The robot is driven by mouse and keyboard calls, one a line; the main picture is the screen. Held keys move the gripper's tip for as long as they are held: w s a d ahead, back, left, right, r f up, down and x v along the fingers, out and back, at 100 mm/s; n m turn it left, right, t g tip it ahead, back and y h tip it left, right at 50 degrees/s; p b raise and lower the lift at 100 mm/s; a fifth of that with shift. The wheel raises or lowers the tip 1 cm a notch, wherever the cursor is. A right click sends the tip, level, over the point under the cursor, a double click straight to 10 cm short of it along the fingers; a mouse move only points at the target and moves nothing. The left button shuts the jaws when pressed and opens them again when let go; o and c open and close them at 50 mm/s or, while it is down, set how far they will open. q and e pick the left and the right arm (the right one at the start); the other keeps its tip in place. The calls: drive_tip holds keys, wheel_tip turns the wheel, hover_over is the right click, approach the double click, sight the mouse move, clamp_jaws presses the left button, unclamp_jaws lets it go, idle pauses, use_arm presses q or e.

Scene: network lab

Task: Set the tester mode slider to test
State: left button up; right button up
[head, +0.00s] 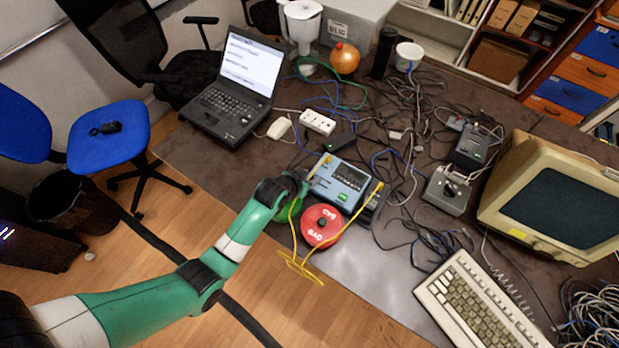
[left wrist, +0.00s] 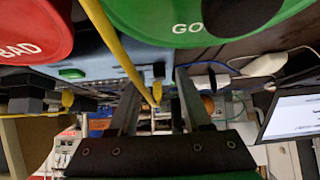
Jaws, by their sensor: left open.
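The tester (head: 345,184) is a blue-grey box with a dark display and a green patch, on the table in the head view. Its blue-grey side (left wrist: 105,62) shows in the left wrist view, with a small green part on it. A yellow cable (head: 302,266) loops from it over the table edge. My left gripper (head: 306,186) is at the tester's left side. In the left wrist view its two dark fingers (left wrist: 158,105) are apart, with the yellow cable (left wrist: 118,48) crossing the gap near the tester. I cannot make out the mode slider clearly. My right gripper is not in view.
A red BAD disc (head: 321,226) lies in front of the tester. A green GOOD disc (left wrist: 200,18) is close to my left gripper. A laptop (head: 236,88), a white power strip (head: 318,122), tangled cables, a keyboard (head: 478,304) and a monitor (head: 560,200) crowd the table.

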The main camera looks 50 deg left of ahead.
use_arm(q)
clamp_jaws()
idle(1.4)
